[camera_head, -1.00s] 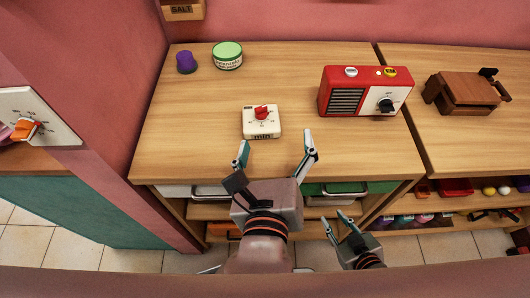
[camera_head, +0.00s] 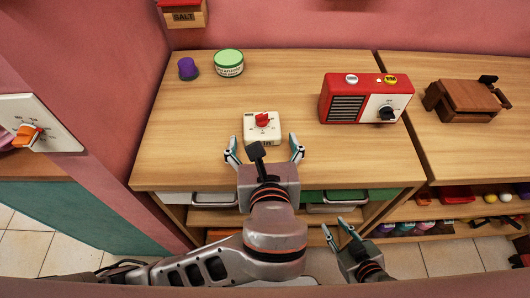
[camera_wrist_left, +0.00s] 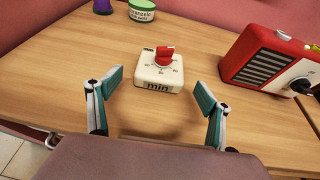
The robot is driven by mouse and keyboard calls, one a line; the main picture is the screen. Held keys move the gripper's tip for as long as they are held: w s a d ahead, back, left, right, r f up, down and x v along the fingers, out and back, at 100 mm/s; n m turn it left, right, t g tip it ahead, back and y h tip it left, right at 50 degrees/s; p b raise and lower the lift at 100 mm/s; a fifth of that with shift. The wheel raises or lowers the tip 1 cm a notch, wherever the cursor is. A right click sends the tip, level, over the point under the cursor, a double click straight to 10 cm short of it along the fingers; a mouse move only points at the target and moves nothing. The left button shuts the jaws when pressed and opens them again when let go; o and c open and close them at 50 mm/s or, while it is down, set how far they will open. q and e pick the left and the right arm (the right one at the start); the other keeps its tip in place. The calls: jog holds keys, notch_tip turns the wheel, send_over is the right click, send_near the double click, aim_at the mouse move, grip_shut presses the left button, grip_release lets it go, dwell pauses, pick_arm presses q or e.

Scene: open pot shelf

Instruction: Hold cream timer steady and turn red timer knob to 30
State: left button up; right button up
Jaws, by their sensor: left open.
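The cream timer (camera_head: 272,128) lies on the wooden counter, and it also shows in the left wrist view (camera_wrist_left: 150,82). Its red knob (camera_head: 262,118) sits on top, with a dial around it and "min" on the front face in the left wrist view. My left gripper (camera_head: 265,150) is open and empty just in front of the timer, one finger to each side of its near edge. The fingers are apart from the timer. My right gripper (camera_head: 339,229) is below the counter's front edge, its fingers spread and empty.
A red radio (camera_head: 349,97) stands right of the timer. A purple cup (camera_head: 188,68) and a green-lidded jar (camera_head: 229,63) stand at the back left. A brown wooden box (camera_head: 464,98) is on the right counter. The counter (camera_head: 185,135) left of the timer is clear.

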aim_at(263, 137)
pick_arm(q)
jog(key=shift+x, duration=2.45)
jog(key=c, duration=1.4)
